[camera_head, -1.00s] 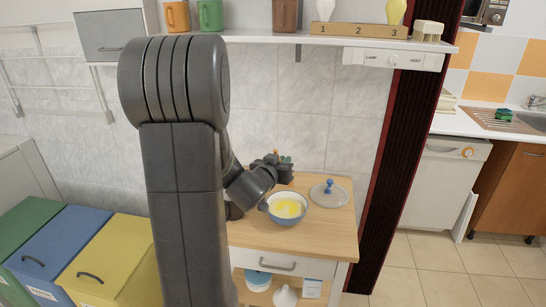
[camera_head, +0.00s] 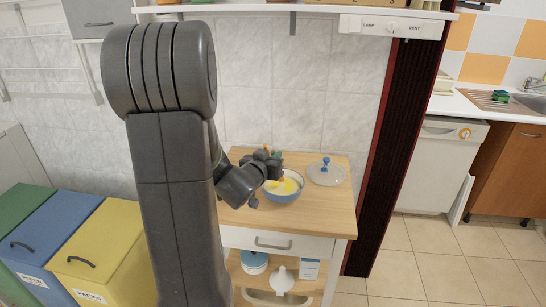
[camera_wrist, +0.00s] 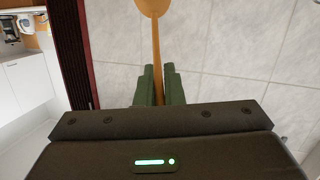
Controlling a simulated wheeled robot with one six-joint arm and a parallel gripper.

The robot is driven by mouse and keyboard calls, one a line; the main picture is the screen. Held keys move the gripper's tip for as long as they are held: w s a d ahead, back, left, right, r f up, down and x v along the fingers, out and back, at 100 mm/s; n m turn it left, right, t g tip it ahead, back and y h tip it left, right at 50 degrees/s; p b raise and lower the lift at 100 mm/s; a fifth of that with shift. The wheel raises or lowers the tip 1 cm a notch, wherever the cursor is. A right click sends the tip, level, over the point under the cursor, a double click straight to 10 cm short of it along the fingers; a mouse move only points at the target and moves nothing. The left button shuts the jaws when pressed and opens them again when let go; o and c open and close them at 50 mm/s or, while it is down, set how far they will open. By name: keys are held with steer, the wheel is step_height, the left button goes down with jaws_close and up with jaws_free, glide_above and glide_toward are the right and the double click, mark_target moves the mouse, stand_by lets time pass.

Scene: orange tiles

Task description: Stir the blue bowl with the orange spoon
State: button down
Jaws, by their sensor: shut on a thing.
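The blue bowl (camera_head: 283,196) stands on the wooden top of the small cabinet and holds yellow contents. My gripper (camera_head: 268,158) is over the left rear side of the bowl in the head view. In the wrist view my gripper (camera_wrist: 159,88) is shut on the handle of the orange spoon (camera_wrist: 155,35). The spoon's wide end is at the top edge of that view, pointing away from the gripper. The bowl is not in the wrist view. I cannot tell whether the spoon touches the contents.
A glass lid (camera_head: 325,173) with a blue knob lies right of the bowl on the cabinet top (camera_head: 318,220). The tiled wall is close behind. A shelf (camera_head: 300,12) runs above. Yellow (camera_head: 110,250), blue and green bins stand at the left.

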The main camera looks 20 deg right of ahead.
steer(key=shift+w+d+f+b, duration=0.15)
steer(key=shift+d+f+b, duration=0.15)
steer(key=shift+f+b, duration=0.45)
steer(key=shift+w+d+f+b, duration=0.15)
steer(key=shift+d+f+b, duration=0.25)
steer(key=shift+f, duration=0.45)
steer(key=shift+w+d+f+b, duration=0.15)
steer(key=shift+d+f+b, duration=0.05)
steer(key=shift+f+b, duration=0.6)
